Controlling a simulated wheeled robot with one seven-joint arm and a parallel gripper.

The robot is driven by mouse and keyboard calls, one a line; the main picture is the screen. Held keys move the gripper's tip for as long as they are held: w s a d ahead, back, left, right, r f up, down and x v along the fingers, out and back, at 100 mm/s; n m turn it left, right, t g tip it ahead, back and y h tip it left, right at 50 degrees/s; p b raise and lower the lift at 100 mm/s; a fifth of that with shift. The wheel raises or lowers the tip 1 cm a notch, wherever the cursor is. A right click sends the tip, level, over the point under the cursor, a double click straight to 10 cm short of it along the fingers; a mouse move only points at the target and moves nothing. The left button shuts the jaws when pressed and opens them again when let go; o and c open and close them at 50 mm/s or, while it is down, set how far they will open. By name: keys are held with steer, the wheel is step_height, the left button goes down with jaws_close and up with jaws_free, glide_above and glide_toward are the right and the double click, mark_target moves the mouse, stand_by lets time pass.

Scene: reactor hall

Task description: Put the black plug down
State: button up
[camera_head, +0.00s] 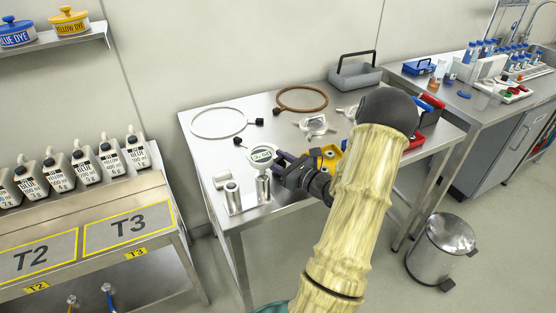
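My gripper (281,166) is over the front left part of the steel table (205,165), close to a gauge with a pale round face (262,156). Its dark fingers are small and partly overlapped by the wrist, so I cannot tell whether they are open or shut on something. I cannot make out for certain a black plug in the gripper. A small black piece (238,142) shows just left of the gauge; I cannot tell whether it is the plug. My pale sleeved arm hides part of the table's right side.
Metal cylinders (233,196) stand at the table's front left. Yellow (328,152) and red items lie near my arm. A bin (440,250) stands on the floor at right.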

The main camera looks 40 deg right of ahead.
steer(key=o, duration=1)
steer(key=shift+c, duration=0.2)
steer(key=shift+r, duration=0.2)
steer(key=shift+s+d+f, duration=0.1)
steer(key=shift+s, duration=0.25)
steer(key=s, duration=0.3)
steer(key=s+d, duration=0.1)
steer(key=s, duration=0.7)
steer(key=shift+s+d+b, duration=0.1)
steer(key=shift+d+b, duration=0.2)
steer(key=shift+d, duration=0.05)
steer(key=shift+s, duration=0.1)
